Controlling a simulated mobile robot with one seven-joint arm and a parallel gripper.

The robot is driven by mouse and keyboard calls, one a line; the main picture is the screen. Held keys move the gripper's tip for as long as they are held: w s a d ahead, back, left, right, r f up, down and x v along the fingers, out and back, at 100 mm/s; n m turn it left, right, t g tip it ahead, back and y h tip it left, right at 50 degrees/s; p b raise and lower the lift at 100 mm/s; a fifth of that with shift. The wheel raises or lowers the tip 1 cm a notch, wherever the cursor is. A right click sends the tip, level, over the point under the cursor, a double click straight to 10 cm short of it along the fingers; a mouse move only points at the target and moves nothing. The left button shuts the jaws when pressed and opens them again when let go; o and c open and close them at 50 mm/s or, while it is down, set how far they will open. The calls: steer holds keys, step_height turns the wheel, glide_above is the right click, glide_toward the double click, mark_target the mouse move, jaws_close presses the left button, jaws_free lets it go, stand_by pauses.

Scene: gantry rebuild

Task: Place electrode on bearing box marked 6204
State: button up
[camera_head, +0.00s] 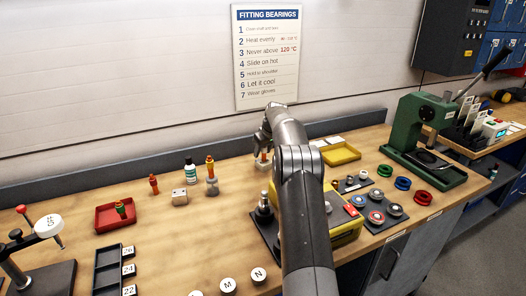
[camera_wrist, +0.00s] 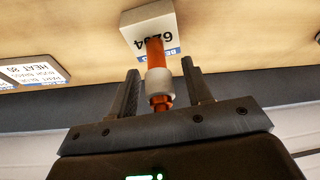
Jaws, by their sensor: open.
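The electrode is orange with a white collar. In the wrist view the electrode (camera_wrist: 158,83) stands between the fingers of my gripper (camera_wrist: 165,88), with a gap on each side. Its far end meets the white bearing box marked 6204 (camera_wrist: 138,30) and covers part of the number. My gripper is open around the electrode and apart from it. In the head view the electrode (camera_head: 263,156) shows small below my gripper (camera_head: 264,145), over the pale box (camera_head: 262,166). My arm hides much of this area.
A yellow tray (camera_head: 342,158) and a green press (camera_head: 420,125) are to the right. A white card (camera_wrist: 35,70) lies near the box.

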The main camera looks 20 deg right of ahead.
steer(key=shift+r, duration=0.1)
steer(key=v, duration=1.2)
steer(key=s+a+r+m+h, duration=0.1)
steer(key=s+a+r, duration=0.6)
steer(key=s+a, duration=0.4)
steer(key=s+a+r, duration=0.6)
steer(key=s+a, duration=0.2)
steer(key=s, duration=0.4)
steer(key=s+a+f, duration=0.2)
steer(key=s+f, duration=0.1)
steer(key=s, duration=0.6)
steer(key=s+a+f+m, duration=0.1)
steer(key=s+a+f, duration=0.2)
steer(key=s, duration=0.6)
steer(key=s+a+f+t, duration=0.1)
steer(key=s+f, duration=0.3)
steer(key=s, duration=0.5)
steer(key=shift+s+a+f+m, duration=0.2)
steer(key=shift+s+a+m, duration=0.1)
steer(key=shift+a, duration=0.6)
